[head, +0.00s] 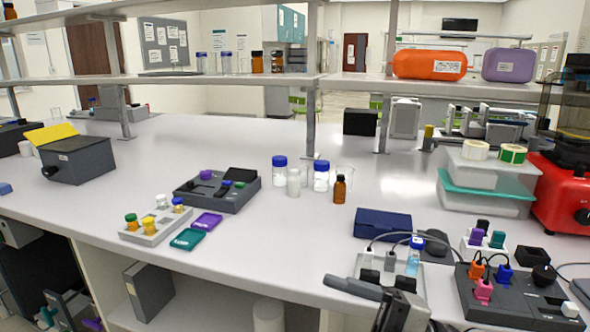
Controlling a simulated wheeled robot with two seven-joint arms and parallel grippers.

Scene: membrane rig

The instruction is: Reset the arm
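A dark grey part that looks like my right gripper (362,293) is at the bottom edge, right of centre. It is over the front edge of the bench, in front of a white rack (385,268) holding a blue-capped vial (414,256). Its fingers are seen end-on and partly cut off, so I cannot tell if they are open or shut. I see nothing held in it. My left gripper is not in view. A dark rig box (510,297) with orange, pink and blue plugs stands to its right.
A grey device (218,190), a vial rack (155,226) and teal (187,239) and purple (207,222) trays are left of centre. Bottles (340,189) stand behind. A navy box (382,224) and red machine (563,195) are right. The bench front between trays and white rack is clear.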

